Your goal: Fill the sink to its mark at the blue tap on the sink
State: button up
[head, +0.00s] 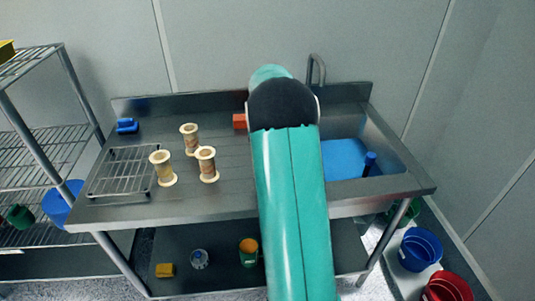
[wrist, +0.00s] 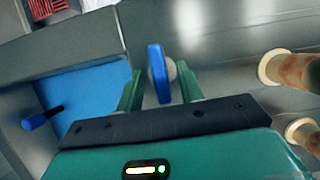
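The sink (head: 385,143) is at the right end of the steel counter, with a flat blue surface (head: 343,158) in it; I cannot tell whether this is water. The blue surface also shows at the left of the wrist view (wrist: 85,95). A grey spout (head: 316,70) rises behind the sink. A flat blue handle (wrist: 156,72) on a pale round hub, which looks like the blue tap, shows in the wrist view. My gripper (wrist: 160,88) is open, its green fingers on either side of this handle with visible gaps. In the head view my arm hides the handle and the fingers.
Several spools (head: 206,164), a wire rack (head: 123,171), a blue object (head: 127,126) and an orange block (head: 240,121) are on the counter. Blue (head: 420,249) and red (head: 447,287) buckets stand at right, shelving (head: 45,145) at left.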

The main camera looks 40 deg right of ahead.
jog(key=v, duration=1.3)
jog(key=shift+w+r, duration=0.15)
jog(key=shift+r, duration=0.2)
jog(key=shift+d, duration=0.1)
jog(key=s+a+r+n+t+h, duration=0.15)
jog(key=s+a+r, duration=0.25)
jog(key=a, duration=0.6)
jog(key=s+a+r+n+t+h, duration=0.1)
jog(key=s+a+r+n+t, duration=0.2)
jog(key=a, duration=0.8)
jog(key=s+a+f+n+t, duration=0.1)
jog(key=s+a+f+t, duration=0.1)
jog(key=s+a, duration=0.4)
jog(key=s+a+f+n+t, duration=0.1)
jog(key=s+a+f+t, duration=0.1)
jog(key=s+a, duration=0.5)
jog(key=shift+s+f+t, duration=0.35)
jog(key=shift+s+f, duration=0.5)
